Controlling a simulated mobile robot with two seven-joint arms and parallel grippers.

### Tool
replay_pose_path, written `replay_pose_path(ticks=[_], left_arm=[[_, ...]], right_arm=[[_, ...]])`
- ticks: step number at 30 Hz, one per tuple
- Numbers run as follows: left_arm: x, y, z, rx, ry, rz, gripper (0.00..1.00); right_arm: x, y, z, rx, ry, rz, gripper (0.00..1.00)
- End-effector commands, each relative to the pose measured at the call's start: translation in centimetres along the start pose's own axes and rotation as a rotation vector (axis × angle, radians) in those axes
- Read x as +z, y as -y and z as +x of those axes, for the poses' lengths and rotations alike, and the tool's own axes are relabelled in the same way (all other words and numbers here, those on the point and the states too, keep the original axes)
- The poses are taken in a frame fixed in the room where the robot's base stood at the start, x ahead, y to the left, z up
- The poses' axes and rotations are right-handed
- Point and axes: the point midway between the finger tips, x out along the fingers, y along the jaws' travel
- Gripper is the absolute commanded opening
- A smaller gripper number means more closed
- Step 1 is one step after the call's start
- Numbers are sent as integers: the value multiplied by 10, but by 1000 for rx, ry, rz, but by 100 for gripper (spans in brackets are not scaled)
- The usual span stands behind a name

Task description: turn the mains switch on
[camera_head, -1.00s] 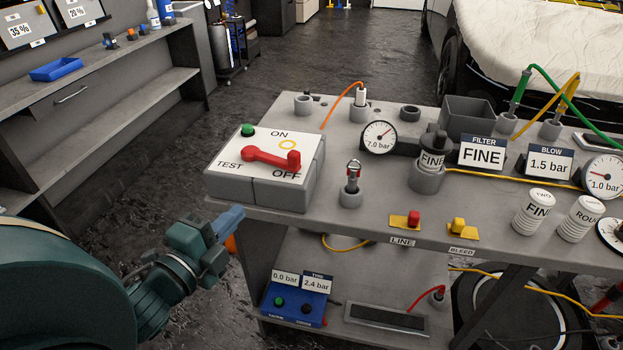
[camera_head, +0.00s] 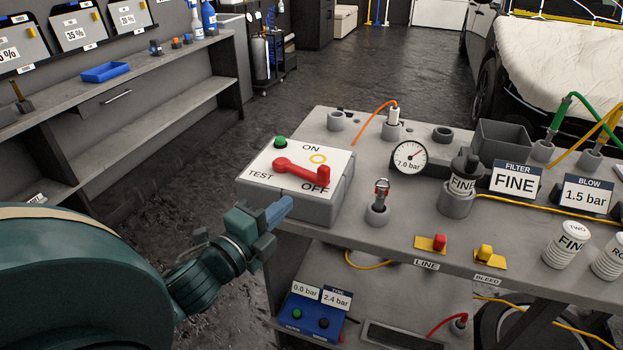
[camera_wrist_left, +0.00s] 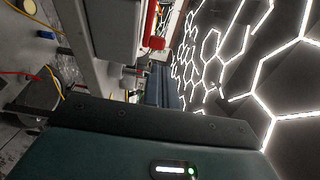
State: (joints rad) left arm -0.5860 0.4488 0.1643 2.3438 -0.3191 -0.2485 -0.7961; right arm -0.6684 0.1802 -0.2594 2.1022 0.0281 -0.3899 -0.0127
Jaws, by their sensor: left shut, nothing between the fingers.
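The mains switch box (camera_head: 262,192) sits on the left end of the grey bench, its top plate marked ON, OFF and TEST. Its red lever (camera_head: 300,172) lies across the plate with its handle end by OFF. A yellow ring marks the plate near ON, and a green button (camera_head: 281,142) is at the far corner. My left gripper (camera_head: 284,208) is shut and empty, beside the front left corner of the box, apart from the lever. In the left wrist view, the gripper (camera_wrist_left: 165,92) points past the box, and the red lever (camera_wrist_left: 152,30) shows above. My right gripper is not in view.
A lower shelf holds a blue gauge unit (camera_head: 313,312). Open floor lies left of the bench.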

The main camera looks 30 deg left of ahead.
Motion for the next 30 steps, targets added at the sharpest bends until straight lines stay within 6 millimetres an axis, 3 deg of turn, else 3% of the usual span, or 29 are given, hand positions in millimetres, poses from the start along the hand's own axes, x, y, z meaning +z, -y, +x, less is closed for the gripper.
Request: replay_pose_path(ticks=[9,15,21,30], left_arm=[[0,3,59,-4,0,1,0],[0,1,86,0,1,-1,0],[0,1,96,0,0,0,0],[0,0,97,1,0,0,0]], right_arm=[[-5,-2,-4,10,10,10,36],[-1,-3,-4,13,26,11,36],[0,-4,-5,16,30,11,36],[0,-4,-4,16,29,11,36]])
